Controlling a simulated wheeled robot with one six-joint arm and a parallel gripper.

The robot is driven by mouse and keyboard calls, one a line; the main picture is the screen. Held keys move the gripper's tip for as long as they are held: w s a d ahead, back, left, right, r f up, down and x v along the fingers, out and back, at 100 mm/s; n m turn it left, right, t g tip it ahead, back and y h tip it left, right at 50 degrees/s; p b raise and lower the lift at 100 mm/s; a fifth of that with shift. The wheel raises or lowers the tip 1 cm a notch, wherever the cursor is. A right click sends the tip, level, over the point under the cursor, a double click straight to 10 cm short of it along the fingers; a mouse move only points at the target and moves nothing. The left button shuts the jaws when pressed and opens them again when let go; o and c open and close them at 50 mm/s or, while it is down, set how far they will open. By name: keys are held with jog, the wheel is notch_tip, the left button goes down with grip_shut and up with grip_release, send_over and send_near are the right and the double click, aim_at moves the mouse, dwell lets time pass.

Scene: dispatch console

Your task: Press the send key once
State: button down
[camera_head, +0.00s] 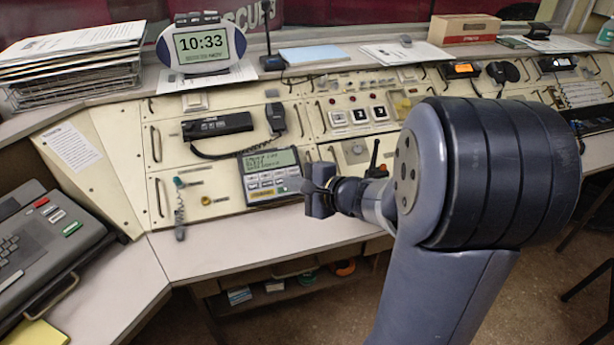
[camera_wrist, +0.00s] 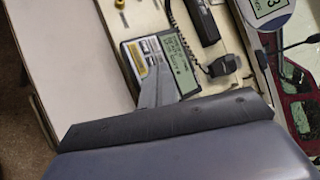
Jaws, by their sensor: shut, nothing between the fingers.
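A grey desk unit (camera_head: 243,167) with a green text display (camera_head: 271,161) and rows of small keys (camera_head: 266,182) sits on the sloped console. Its key labels are too small to read, so I cannot tell which one is the send key. My gripper (camera_head: 313,191) is shut and empty, just right of the unit in the head view. In the wrist view the unit's display (camera_wrist: 181,67) and keys (camera_wrist: 150,50) show beyond my gripper (camera_wrist: 155,90), which covers part of the unit. I cannot tell whether the gripper touches it.
A black handset (camera_head: 217,126) and a corded microphone (camera_head: 276,118) lie behind the unit. A black knobbed lever (camera_head: 375,158) stands close to my wrist. A clock (camera_head: 202,47) and paper stacks (camera_head: 72,62) stand on the back shelf. The front desk strip (camera_head: 230,245) is clear.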

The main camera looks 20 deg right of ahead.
jog(key=shift+w+d+r+m+t+h, duration=0.15)
jog(key=shift+w+d+r+m+t, duration=0.15)
jog(key=shift+d, duration=0.25)
jog(key=shift+w+d+r+m+t+h, duration=0.1)
jog(key=shift+w+d+r+m+h, duration=0.1)
jog(key=shift+w+d, duration=0.25)
jog(key=shift+s+f, duration=0.1)
jog(key=shift+f, duration=0.05)
jog(key=shift+w+f+b, duration=0.8)
jog(key=shift+f+b, duration=0.1)
jog(key=shift+f, duration=0.3)
jog(key=shift+w+f+b, duration=0.75)
jog(key=shift+f+b, duration=0.2)
jog(key=shift+f, duration=0.25)
jog(key=shift+w+f+b, duration=0.8)
jog(key=shift+f+b, duration=0.1)
jog(key=shift+f, duration=0.3)
jog(key=shift+f, duration=0.1)
jog(key=shift+w+f+b, duration=0.25)
jog(key=shift+b, duration=0.45)
